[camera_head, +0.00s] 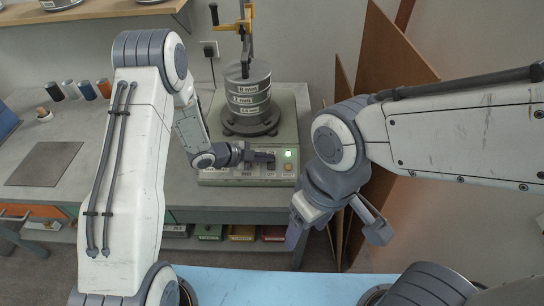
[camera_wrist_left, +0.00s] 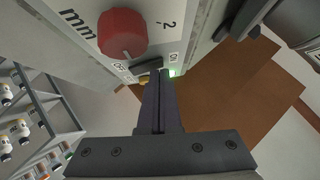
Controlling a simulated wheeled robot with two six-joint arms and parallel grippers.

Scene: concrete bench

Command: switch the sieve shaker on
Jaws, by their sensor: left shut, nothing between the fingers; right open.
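The sieve shaker (camera_head: 290,120) stands on the bench with a stack of labelled sieves (camera_head: 247,95) clamped on it. Its front panel carries a green lamp (camera_head: 288,155), which looks lit. In the left wrist view the panel shows a red knob (camera_wrist_left: 122,33), a black switch lever (camera_wrist_left: 147,66) between OFF and ON labels, and a green glow (camera_wrist_left: 173,72) by the ON side. My left gripper (camera_head: 272,158) is shut and empty, its tips (camera_wrist_left: 160,75) right at the lever; contact is unclear. My right gripper (camera_head: 335,235) is open and empty, in front of the bench.
Several small jars (camera_head: 78,90) and a dark grey plate (camera_head: 45,163) are on the bench at left. Brown boards (camera_head: 385,60) lean against the wall at right. Coloured bins (camera_head: 240,232) sit under the bench. A shelf (camera_head: 100,12) hangs above.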

